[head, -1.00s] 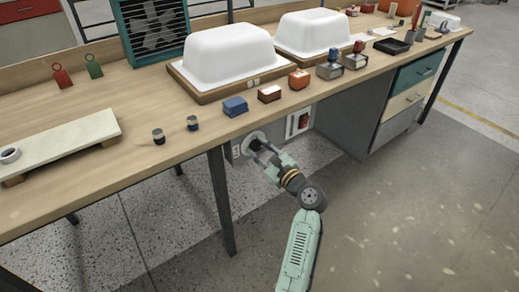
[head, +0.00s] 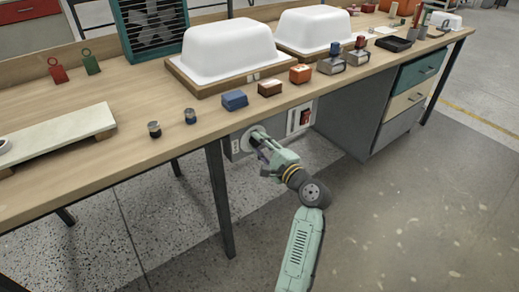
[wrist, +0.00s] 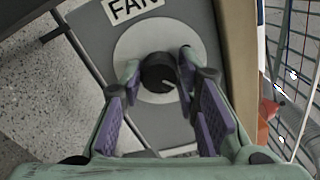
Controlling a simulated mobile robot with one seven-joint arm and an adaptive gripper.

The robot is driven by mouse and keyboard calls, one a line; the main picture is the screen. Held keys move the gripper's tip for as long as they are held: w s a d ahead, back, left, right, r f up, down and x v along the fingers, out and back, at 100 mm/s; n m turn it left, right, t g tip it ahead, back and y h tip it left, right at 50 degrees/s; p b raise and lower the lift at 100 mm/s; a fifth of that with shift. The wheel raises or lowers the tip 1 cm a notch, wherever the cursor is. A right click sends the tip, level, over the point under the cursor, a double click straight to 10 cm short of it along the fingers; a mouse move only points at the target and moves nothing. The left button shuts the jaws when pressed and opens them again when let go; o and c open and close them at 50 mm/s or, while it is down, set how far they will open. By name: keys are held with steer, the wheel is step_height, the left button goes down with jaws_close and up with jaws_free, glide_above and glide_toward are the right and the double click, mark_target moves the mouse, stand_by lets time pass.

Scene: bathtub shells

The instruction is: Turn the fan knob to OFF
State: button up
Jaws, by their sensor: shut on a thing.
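The fan knob (wrist: 158,72) is a round black knob with a light pointer line, on a pale disc (wrist: 190,45) of a grey panel below a "FAN" label (wrist: 133,6). In the wrist view its pointer is aimed to the right and slightly down. My gripper (wrist: 160,78) has a fingertip on each side of the knob and is shut on it. In the head view my gripper (head: 259,143) reaches the pale disc (head: 247,137) under the bench front; the knob is hidden there. No OFF mark is readable.
The wooden bench top (head: 120,165) overhangs the panel. A red switch (head: 305,117) sits right of the disc. A bench leg (head: 220,200) stands to the left, and a grey drawer cabinet (head: 350,125) to the right. The teal fan (head: 153,27) stands on the bench.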

steer(key=n+b, duration=0.2)
steer(key=n, duration=0.1)
steer(key=n+b, duration=0.1)
steer(key=shift+f+n, duration=0.25)
steer(key=shift+n, duration=0.05)
steer(key=shift+r+n+b, duration=0.15)
steer(key=shift+n+b, duration=1.8)
steer(key=shift+n, duration=0.35)
steer(key=o, duration=1.2)
steer(key=shift+c, duration=0.2)
steer(key=shift+r, duration=0.1)
